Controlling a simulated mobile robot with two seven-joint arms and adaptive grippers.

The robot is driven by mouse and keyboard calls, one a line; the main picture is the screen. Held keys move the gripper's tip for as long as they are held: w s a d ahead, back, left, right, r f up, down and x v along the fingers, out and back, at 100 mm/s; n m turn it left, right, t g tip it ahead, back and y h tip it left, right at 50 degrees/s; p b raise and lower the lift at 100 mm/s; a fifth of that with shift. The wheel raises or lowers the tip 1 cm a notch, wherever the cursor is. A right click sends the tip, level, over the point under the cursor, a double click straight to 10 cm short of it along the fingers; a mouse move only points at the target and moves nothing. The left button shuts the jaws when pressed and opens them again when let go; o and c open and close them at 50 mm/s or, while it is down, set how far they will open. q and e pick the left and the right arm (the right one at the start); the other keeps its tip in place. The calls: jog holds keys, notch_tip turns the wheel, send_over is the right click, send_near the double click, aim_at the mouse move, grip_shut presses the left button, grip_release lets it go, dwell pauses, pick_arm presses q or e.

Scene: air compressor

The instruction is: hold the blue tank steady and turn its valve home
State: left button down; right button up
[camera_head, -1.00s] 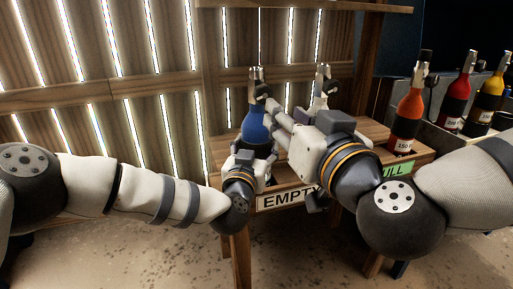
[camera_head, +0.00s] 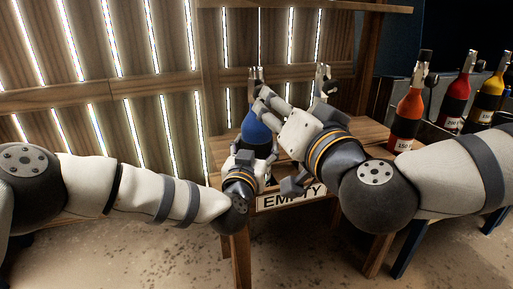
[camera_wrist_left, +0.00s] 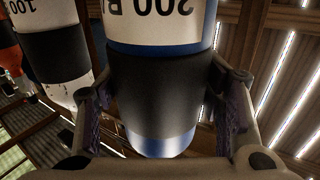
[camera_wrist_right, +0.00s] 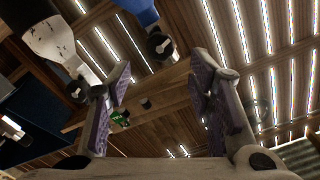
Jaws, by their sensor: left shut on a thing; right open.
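The blue tank (camera_head: 256,127) stands upright on the wooden stand, with its valve (camera_head: 254,80) at the top. My left gripper (camera_wrist_left: 165,95) is shut around the tank's black band, below the label in the inverted left wrist view. My right gripper (camera_head: 264,98) is open, beside the upper part of the blue tank in the head view. In the right wrist view nothing is between its fingers (camera_wrist_right: 162,82). There the blue tank's neck (camera_wrist_right: 138,10) and valve knob (camera_wrist_right: 160,46) lie above and between the finger directions, apart from both fingers.
A white tank (camera_wrist_right: 50,38) stands close by; the head view shows mostly its valve (camera_head: 322,82). An orange tank (camera_head: 408,112) stands farther right, with red (camera_head: 455,102) and yellow (camera_head: 489,98) tanks beyond. An EMPTY sign (camera_head: 291,197) is on the stand's front. A slatted wall rises behind.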

jog(key=x, duration=0.7)
jog(key=shift+w, duration=0.35)
jog(key=shift+a+f, duration=0.1)
